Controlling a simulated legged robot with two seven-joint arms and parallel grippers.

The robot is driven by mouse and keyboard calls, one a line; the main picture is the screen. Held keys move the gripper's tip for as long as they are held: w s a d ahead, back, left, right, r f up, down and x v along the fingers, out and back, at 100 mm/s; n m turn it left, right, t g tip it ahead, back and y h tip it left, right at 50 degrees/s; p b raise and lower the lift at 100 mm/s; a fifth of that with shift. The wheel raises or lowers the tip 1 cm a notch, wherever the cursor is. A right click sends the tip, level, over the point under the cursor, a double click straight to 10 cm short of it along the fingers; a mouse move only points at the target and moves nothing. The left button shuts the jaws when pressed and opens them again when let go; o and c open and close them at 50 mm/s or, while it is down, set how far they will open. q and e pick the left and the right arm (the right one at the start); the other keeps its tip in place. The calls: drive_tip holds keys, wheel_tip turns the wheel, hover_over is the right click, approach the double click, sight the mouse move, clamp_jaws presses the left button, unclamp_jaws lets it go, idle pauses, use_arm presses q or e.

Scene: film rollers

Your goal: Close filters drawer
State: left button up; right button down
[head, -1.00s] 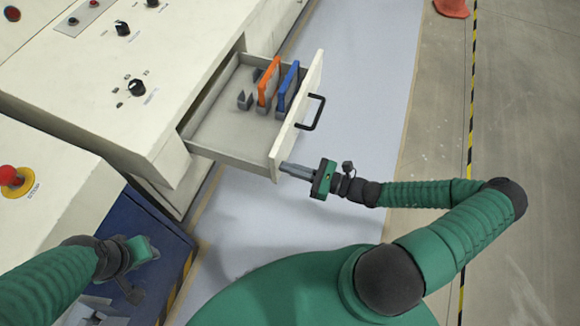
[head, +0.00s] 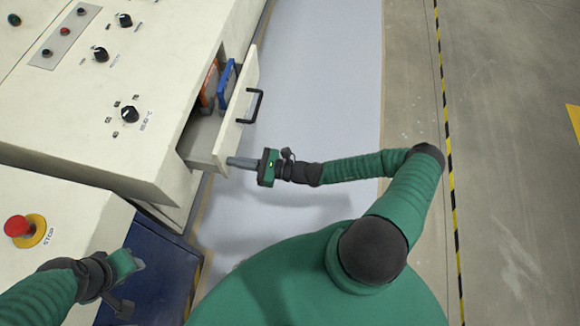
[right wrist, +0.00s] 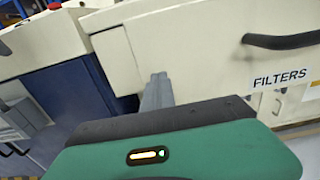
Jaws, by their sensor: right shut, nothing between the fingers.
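The filters drawer (head: 238,125) is partly open, sticking out of the cream machine. It has a black bar handle (head: 252,106) on its front. An orange-framed filter (head: 209,86) and a blue-framed filter (head: 227,84) stand inside it. My right gripper (head: 230,162) is shut and empty, its fingertips at the lower near end of the drawer front. In the right wrist view the shut fingers (right wrist: 157,88) point at the drawer front (right wrist: 200,50), left of the handle (right wrist: 284,41) and the FILTERS label. My left gripper (head: 132,270) is at the lower left; its fingers are not clear.
The cream machine (head: 90,120) with black knobs fills the upper left. A red stop button (head: 18,226) sits on a lower panel at left. A dark blue cabinet (head: 150,262) stands below it. The pale floor strip right of the drawer is clear.

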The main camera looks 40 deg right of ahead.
drive_tip(key=p+x, duration=0.2)
drive_tip(key=x, duration=1)
drive_tip(key=shift+w+a, duration=0.15)
drive_tip(key=shift+a, duration=0.15)
drive_tip(key=shift+w+r, duration=0.1)
drive_tip(key=shift+r, duration=0.1)
drive_tip(key=shift+r, duration=0.1)
